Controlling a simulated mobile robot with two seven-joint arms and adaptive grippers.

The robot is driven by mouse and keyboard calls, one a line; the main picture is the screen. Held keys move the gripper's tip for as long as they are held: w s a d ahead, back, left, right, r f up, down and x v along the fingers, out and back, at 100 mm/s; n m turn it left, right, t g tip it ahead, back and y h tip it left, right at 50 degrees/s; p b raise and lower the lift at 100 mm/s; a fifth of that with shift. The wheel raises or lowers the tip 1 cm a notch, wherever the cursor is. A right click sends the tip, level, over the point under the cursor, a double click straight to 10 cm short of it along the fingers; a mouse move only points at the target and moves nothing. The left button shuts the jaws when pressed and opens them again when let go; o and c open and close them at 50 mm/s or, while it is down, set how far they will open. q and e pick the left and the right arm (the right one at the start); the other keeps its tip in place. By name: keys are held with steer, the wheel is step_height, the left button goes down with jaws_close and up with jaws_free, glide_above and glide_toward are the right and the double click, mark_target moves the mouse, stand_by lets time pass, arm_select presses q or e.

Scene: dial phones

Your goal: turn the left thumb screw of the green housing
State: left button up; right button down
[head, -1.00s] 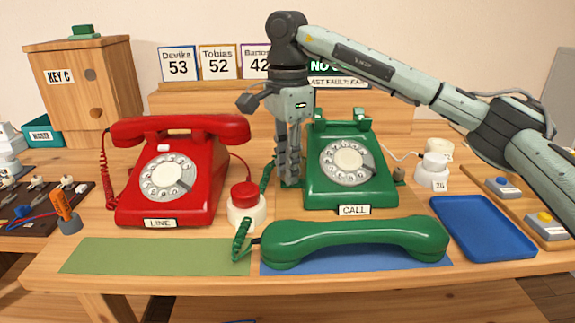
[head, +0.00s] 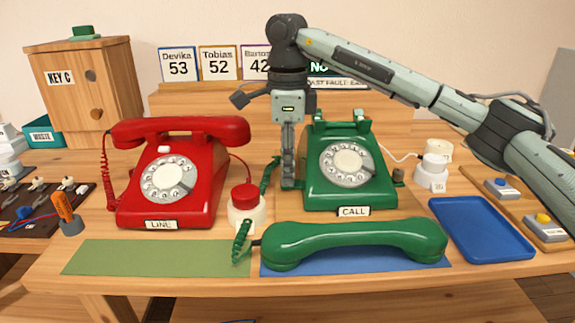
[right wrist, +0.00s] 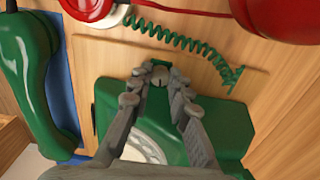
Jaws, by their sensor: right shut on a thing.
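The green phone's housing (head: 318,190) stands upright on the table with its dial facing me. My right gripper (head: 288,184) points down at the housing's left side. In the right wrist view its fingertips (right wrist: 160,78) are closed around the small grey-brown left thumb screw (right wrist: 159,76). In the head view the fingers hide that screw. A matching brownish screw (head: 398,175) shows on the housing's right side. My left gripper is in neither view.
The green handset (head: 355,242) lies in front on a blue mat (head: 420,265). A red phone (head: 200,205) and a red button on a white base (head: 246,213) stand to the left. The coiled green cord (right wrist: 190,42) runs close to my fingers. A blue tray (head: 483,228) is at right.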

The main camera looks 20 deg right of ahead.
steer(key=shift+m, duration=1.8)
steer(key=m, duration=0.2)
steer(key=shift+m, duration=0.3)
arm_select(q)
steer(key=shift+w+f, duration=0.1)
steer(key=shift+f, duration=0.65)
arm_select(e)
steer(key=shift+m, duration=0.4)
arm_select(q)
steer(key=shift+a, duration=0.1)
arm_select(e)
steer(key=c, duration=1.7)
jaws_free()
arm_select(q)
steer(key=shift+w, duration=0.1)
